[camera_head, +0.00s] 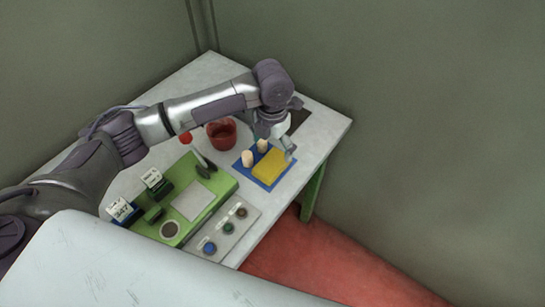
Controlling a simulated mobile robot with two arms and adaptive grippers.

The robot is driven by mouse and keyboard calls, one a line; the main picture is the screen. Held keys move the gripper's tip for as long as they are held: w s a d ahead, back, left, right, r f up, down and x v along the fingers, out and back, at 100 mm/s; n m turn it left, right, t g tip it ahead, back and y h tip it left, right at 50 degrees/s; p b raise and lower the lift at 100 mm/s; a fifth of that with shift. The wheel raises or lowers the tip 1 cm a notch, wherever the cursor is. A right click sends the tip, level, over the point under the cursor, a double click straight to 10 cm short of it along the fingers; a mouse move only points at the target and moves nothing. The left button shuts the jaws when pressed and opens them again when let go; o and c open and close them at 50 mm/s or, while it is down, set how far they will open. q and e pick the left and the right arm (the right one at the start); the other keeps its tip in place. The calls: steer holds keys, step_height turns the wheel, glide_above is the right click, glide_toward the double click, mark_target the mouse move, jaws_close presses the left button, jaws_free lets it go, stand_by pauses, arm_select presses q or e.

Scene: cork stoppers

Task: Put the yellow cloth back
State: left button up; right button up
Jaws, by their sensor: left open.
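The yellow cloth (270,165) lies on a blue mat (240,168) toward the right of the table. It looks like a flat yellow block. My left gripper (277,147) is open over the far edge of the cloth. One finger comes down close to the cloth's right far corner; I cannot tell whether it touches. My left arm comes in from the left and passes above the table. My right gripper is out of view.
Two pale stoppers (248,158) stand on the mat left of the cloth. A red pot (221,136) is behind them. A green board (222,186) with cards and a grey panel (238,228) with round pieces lie nearer.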

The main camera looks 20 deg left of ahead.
mark_target(273, 162)
arm_select(q)
step_height(273, 162, up, 6)
steer(key=shift+f+b, duration=0.15)
steer(key=shift+b, duration=0.15)
stand_by(0.4)
